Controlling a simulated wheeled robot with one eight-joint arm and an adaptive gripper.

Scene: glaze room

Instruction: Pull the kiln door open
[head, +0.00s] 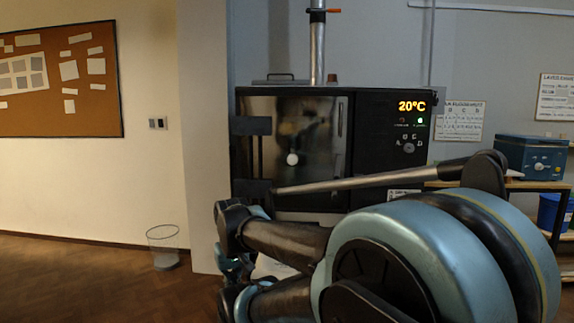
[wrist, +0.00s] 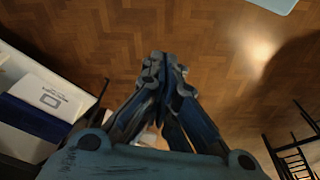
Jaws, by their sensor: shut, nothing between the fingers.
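The kiln (head: 390,165) is a dark box against the grey wall in the head view, with a lit display reading 20°C. Its shiny kiln door (head: 310,115) is on the left of the front and looks closed. A slim upright handle (head: 340,120) runs near the door's right edge, and a pale round knob sits mid-door. My arm crosses in front of the kiln's lower part. My gripper (wrist: 165,72) is shut and empty in the wrist view, over bare floor, apart from the door and handle. Its fingertips are hard to make out in the head view.
A wire bin (head: 163,247) stands on the floor at left. A bench with a blue box (head: 530,156) is at right. The wrist view shows a white box (wrist: 52,97) at left, dark metal bars (wrist: 293,150) at right, and open wooden floor between.

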